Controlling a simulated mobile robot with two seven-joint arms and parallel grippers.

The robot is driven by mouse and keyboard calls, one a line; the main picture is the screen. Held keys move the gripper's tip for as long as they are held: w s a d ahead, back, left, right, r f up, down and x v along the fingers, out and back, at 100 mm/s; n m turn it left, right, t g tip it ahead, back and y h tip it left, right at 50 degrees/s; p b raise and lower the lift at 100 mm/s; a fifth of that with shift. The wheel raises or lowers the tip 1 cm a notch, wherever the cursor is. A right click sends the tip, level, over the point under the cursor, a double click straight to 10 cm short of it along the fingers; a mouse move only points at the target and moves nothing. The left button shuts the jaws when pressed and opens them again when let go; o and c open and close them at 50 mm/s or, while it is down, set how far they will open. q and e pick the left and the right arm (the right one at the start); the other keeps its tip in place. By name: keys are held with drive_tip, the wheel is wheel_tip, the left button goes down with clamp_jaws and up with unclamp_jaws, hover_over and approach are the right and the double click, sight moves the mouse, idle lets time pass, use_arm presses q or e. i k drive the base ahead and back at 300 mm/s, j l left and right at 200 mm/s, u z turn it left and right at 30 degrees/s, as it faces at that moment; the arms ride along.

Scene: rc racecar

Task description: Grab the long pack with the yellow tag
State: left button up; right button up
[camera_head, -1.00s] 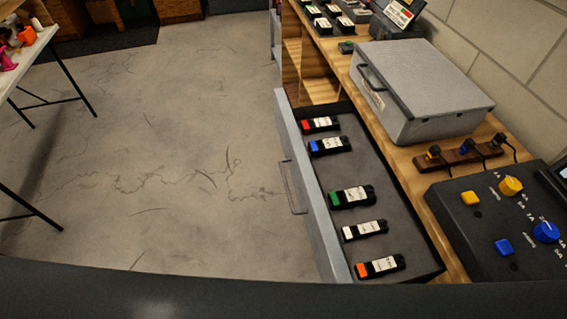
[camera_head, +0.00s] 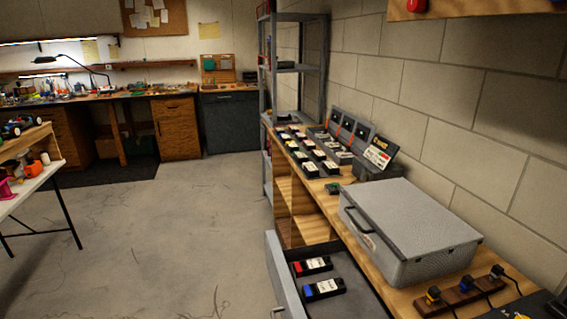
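The open drawer (camera_head: 352,290) at the lower middle holds black packs. A pack with a red tag (camera_head: 312,266) and a pack with a blue tag (camera_head: 323,289) show in it. Farther back on the wooden bench, several small black packs with pale labels (camera_head: 310,169) stand in rows. Their tag colours are too small to tell surely, so I cannot pick out a yellow-tagged pack. The near part of the drawer is cut off by the picture's bottom edge. Neither of my grippers is in view.
A grey metal case (camera_head: 415,225) stands on the bench beside the drawer. A small green item (camera_head: 333,188) and a dark device with a white label (camera_head: 378,156) stand behind it. A grey shelf rack (camera_head: 297,70) is beyond. The floor (camera_head: 170,220) to the left is clear.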

sight(285, 117)
drive_tip(key=i+j, duration=0.1)
drive_tip(key=j, duration=1.05)
drive_tip(key=i+j, duration=0.2)
drive_tip(key=i, duration=0.15)
drive_tip(key=i+j+u, duration=0.15)
drive_tip(key=i, duration=0.2)
drive_tip(key=i+j, duration=0.2)
drive_tip(key=i, duration=0.15)
drive_tip(key=i+u, duration=0.35)
drive_tip(key=i, duration=1.75)
drive_tip(key=i+j+z, duration=0.1)
drive_tip(key=i, duration=0.6)
drive_tip(key=i+j+z, duration=0.15)
drive_tip(key=i+z, duration=0.35)
drive_tip(key=i+j+z, duration=0.3)
drive_tip(key=i+z, duration=0.15)
drive_tip(key=i+j+z, duration=0.25)
drive_tip(key=z, duration=0.25)
drive_tip(key=i+j+z, duration=0.2)
drive_tip(key=j+z, duration=0.25)
